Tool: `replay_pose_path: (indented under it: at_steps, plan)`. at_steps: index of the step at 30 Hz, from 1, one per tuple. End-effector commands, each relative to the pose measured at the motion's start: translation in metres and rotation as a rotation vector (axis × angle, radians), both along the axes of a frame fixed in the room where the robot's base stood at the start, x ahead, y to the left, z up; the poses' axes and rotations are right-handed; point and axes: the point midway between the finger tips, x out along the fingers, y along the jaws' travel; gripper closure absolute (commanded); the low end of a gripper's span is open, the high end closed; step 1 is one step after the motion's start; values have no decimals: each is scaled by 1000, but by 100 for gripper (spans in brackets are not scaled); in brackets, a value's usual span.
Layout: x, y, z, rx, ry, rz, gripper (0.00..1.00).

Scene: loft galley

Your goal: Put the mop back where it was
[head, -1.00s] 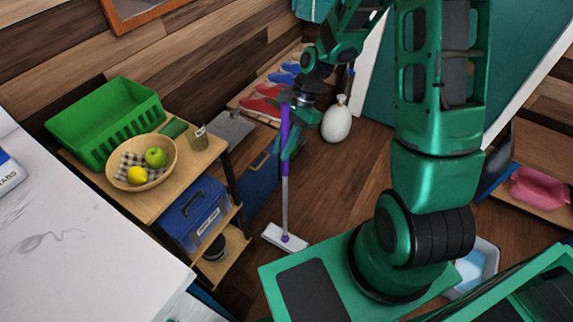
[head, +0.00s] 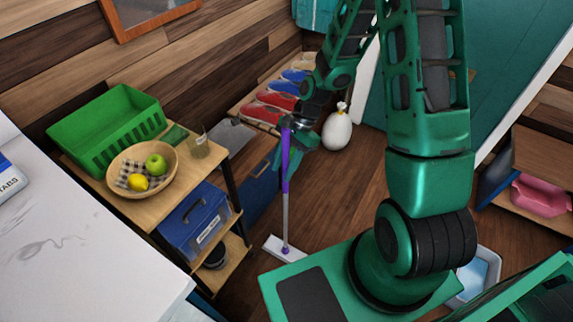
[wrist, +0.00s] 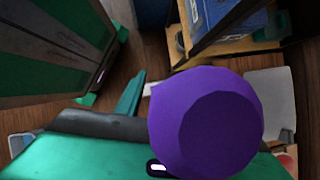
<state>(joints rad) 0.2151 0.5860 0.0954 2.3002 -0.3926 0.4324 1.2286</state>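The mop (head: 285,205) stands nearly upright in the head view, with a purple upper handle, a grey lower pole and a flat white head (head: 284,248) at the floor. My gripper (head: 287,155) is at the purple part of the handle and appears shut on it. In the wrist view the round purple end of the mop handle (wrist: 206,122) fills the middle and hides most of the fingers; one green finger (wrist: 130,95) shows beside it.
A wooden shelf unit (head: 158,217) stands left of the mop, with a green basket (head: 106,130), a fruit bowl (head: 127,182) and a blue toolbox (head: 194,221). A shoe rack (head: 246,104) and a white sack-like object (head: 337,131) are behind. Brown floor shows right of the mop.

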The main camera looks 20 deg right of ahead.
Motion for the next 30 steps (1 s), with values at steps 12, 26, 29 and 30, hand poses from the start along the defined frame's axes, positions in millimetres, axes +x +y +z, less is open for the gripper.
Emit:
replay_pose_path:
  at_steps: [12,26,29,30]
  plan:
    - [1,-3,7,0,-2,-2,64]
    - [14,-38,81,-1,-3,-4,64]
    - [16,-44,94,0,-3,-3,64]
    - [17,-46,98,0,-2,-2,64]
